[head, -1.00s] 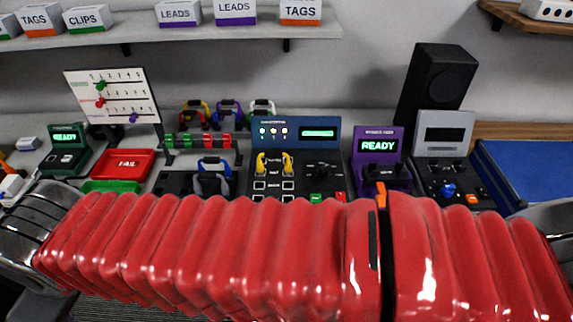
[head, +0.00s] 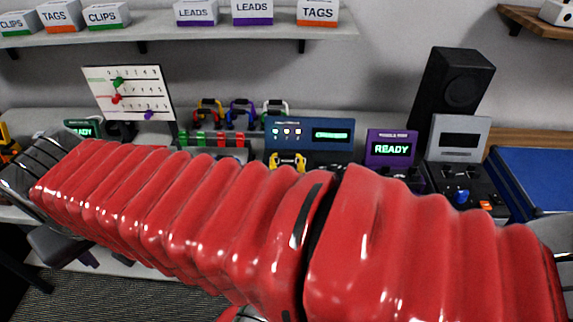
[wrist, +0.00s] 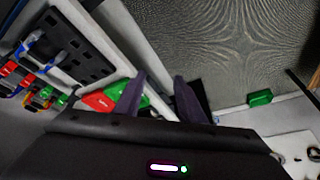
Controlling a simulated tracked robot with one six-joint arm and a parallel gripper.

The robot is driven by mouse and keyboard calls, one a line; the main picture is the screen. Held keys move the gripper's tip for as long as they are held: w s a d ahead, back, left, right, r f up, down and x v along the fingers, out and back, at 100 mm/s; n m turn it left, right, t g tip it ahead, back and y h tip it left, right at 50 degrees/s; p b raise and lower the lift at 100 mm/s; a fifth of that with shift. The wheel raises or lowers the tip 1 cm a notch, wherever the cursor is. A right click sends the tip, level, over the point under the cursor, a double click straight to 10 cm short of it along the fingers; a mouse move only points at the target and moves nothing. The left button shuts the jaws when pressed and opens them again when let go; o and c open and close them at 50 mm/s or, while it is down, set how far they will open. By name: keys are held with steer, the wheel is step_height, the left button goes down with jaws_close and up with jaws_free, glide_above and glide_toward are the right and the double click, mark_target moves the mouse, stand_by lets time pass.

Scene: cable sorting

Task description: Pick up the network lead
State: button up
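My gripper (wrist: 160,82) shows in the wrist view with its two dark fingers apart and nothing between them. In the head view my red-sleeved arm crosses the front and hides my gripper. I cannot tell which piece is the network lead. A yellow piece (head: 287,160) sits at the blue tester (head: 338,128). In the wrist view a blue-and-grey piece (wrist: 31,39) lies at a black slotted panel (wrist: 75,47), left of my fingers.
A red tray (wrist: 98,100) lies left of my fingers in the wrist view. A small green item (wrist: 260,97) is at right. A purple READY device (head: 391,148), a grey device (head: 459,139) and a black speaker (head: 458,85) stand at right in the head view.

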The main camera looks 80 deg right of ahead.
steer(key=d+m+g+h, duration=0.1)
steer(key=d+m+g, duration=0.2)
steer(key=d+m, duration=0.75)
steer(key=m+g+y, duration=0.1)
steer(key=m+g, duration=0.6)
steer(key=m, duration=1.2)
glide_toward(285, 153)
steer(key=shift+s+f+n, duration=0.1)
steer(key=shift+f+n, duration=0.15)
steer(key=shift+f, duration=0.15)
steer(key=x, duration=0.8)
steer(key=shift+s+a+f, duration=0.1)
steer(key=shift+s, duration=0.05)
steer(key=shift+f, duration=0.15)
steer(key=shift+s, duration=0.1)
